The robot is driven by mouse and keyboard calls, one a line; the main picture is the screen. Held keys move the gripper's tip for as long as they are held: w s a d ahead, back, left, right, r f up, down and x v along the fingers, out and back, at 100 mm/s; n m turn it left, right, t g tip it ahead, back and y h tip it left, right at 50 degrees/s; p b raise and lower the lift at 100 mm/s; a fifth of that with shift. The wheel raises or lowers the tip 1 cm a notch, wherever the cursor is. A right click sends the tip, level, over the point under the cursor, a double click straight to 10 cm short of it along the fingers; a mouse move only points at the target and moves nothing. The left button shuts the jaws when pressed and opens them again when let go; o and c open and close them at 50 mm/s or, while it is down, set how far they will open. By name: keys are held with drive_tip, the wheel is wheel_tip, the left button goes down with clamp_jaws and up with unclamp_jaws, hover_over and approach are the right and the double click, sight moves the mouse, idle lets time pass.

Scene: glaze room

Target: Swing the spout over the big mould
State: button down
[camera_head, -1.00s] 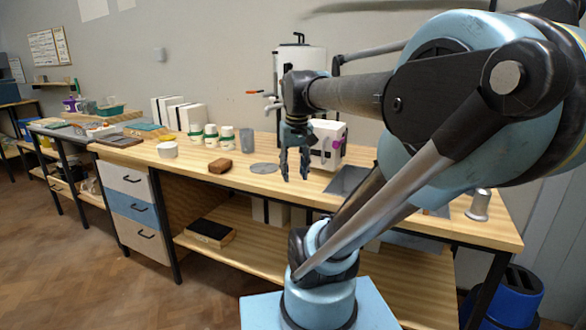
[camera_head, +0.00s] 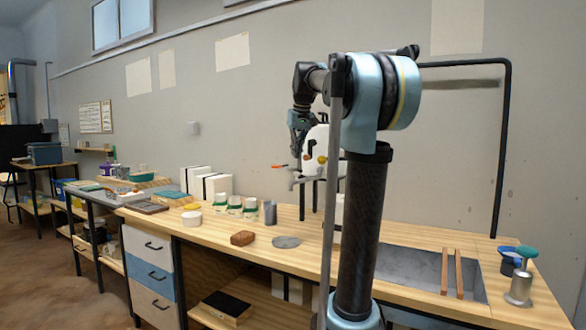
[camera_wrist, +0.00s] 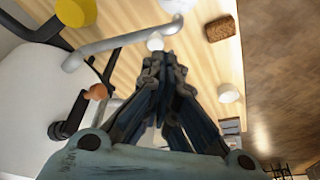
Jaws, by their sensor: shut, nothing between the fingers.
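The white tank (camera_head: 318,152) stands on the bench, partly hidden behind my arm. Its grey spout (camera_head: 303,181) sticks out low at its side. My gripper (camera_head: 300,146) is up beside the tank, above the spout. In the wrist view its fingers (camera_wrist: 164,62) are closed together and empty, close to the spout's tip; I cannot tell if they touch it. White strapped blocks (camera_head: 215,188), which look like moulds, stand further left. I cannot tell which mould is the big one.
A brown block (camera_head: 242,238), a grey disc (camera_head: 286,242), a grey cup (camera_head: 270,212) and several white jars (camera_head: 234,204) stand on the bench. A sink (camera_head: 410,268) with two wooden bars lies at the right, with a metal weight-like object (camera_head: 520,288) beyond it.

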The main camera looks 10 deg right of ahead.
drive_tip(key=w+r, duration=0.4)
drive_tip(key=w, duration=0.1)
wheel_tip(320, 180, down, 10)
drive_tip(key=shift+w+a, duration=0.15)
drive_tip(key=shift+a, duration=0.05)
idle(0.4)
drive_tip(key=shift+f, duration=0.1)
